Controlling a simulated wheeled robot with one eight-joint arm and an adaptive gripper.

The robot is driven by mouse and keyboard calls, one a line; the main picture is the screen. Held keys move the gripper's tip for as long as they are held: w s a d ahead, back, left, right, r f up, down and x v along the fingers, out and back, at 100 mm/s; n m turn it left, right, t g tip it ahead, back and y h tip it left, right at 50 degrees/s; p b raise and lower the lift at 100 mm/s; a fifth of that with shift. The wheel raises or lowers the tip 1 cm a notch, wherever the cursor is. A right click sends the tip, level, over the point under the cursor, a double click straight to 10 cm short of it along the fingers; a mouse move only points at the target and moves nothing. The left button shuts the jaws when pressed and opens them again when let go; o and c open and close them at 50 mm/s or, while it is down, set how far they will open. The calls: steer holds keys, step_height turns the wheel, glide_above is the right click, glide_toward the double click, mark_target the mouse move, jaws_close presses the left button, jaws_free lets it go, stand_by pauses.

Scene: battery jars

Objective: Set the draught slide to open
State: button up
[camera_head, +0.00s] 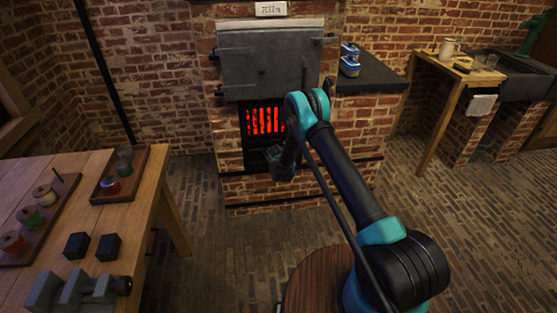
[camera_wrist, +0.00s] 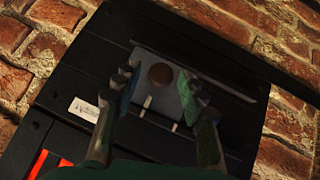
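The draught slide (camera_wrist: 172,98) is a grey plate with a round brown knob (camera_wrist: 160,75), set on a black panel (camera_wrist: 85,75) in the wrist view. Two pale marks show near the plate's lower edge. My gripper (camera_wrist: 157,80) is open, with one finger on each side of the knob; I cannot tell whether either finger touches it or the plate. In the head view my gripper (camera_head: 282,168) is in front of the stove's lower front and hides the slide. A small white label (camera_wrist: 84,109) is left of the slide, its writing too small to read.
A red glowing grate (camera_head: 264,121) is above my gripper, under a grey metal door (camera_head: 270,70), in the brick stove. Brickwork (camera_wrist: 285,160) borders the panel. A wooden table (camera_head: 140,215) with jars and blocks stands left. Blue-lidded containers (camera_head: 349,60) sit on a dark ledge.

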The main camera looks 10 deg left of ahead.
jaws_close()
steer(key=s+a, duration=0.1)
steer(key=a, duration=0.5)
steer(key=s+a, duration=0.1)
steer(key=a, duration=0.2)
steer(key=shift+s, duration=0.3)
steer(key=shift+o, duration=1.4)
jaws_free()
steer(key=shift+a, duration=0.15)
steer(key=v, duration=1.2)
